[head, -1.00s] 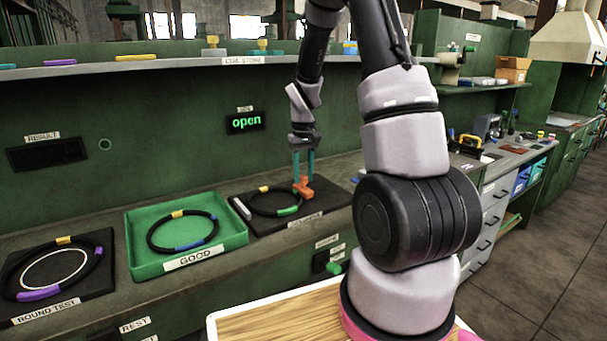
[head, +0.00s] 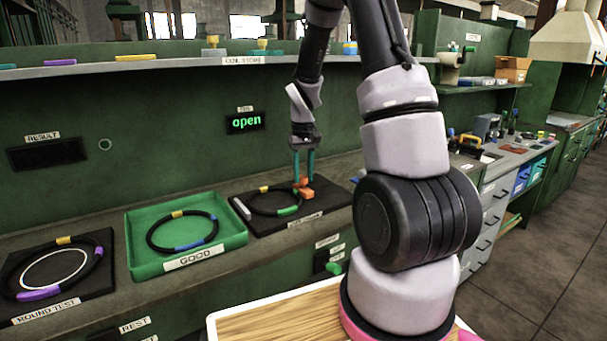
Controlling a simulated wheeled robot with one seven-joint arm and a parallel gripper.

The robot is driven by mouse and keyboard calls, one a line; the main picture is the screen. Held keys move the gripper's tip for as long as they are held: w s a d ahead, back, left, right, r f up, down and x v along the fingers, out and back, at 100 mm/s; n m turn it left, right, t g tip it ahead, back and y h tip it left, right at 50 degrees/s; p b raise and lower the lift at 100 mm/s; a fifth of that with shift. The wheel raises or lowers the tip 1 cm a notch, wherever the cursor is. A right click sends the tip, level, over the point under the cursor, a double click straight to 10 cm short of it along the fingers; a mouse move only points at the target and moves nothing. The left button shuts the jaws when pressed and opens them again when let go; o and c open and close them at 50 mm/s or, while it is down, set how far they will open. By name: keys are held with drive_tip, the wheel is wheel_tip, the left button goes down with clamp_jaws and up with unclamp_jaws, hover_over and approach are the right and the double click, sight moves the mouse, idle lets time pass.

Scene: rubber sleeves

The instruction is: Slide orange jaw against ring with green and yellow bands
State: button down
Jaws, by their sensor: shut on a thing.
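The black ring with a green and a yellow band (head: 288,211) lies flat on a dark plate (head: 334,200) on the bench. A pale fixed bar (head: 241,209) stands at the ring's left edge. The orange jaw (head: 305,193) is at the ring's right edge. From this view I cannot tell whether it touches the ring. My gripper (head: 304,181) points down from above, its teal fingers shut on the upright part of the orange jaw. The fingertips partly hide the jaw.
Left of the plate is a green GOOD tray (head: 128,246) holding a ring with yellow and blue bands (head: 150,237). Further left, a ring with yellow and purple bands (head: 97,262) lies on the ROUND TEST plate (head: 106,284). A small display (head: 246,122) reads "open".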

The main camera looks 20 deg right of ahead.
drive_tip(key=shift+a, duration=0.1)
idle(0.3)
drive_tip(key=shift+s+a, duration=0.1)
drive_tip(key=shift+a, duration=0.6)
drive_tip(key=c, duration=0.5)
unclamp_jaws()
drive_tip(key=shift+r, duration=0.15)
wheel_tip(320, 180, up, 11)
drive_tip(key=shift+f, duration=0.2)
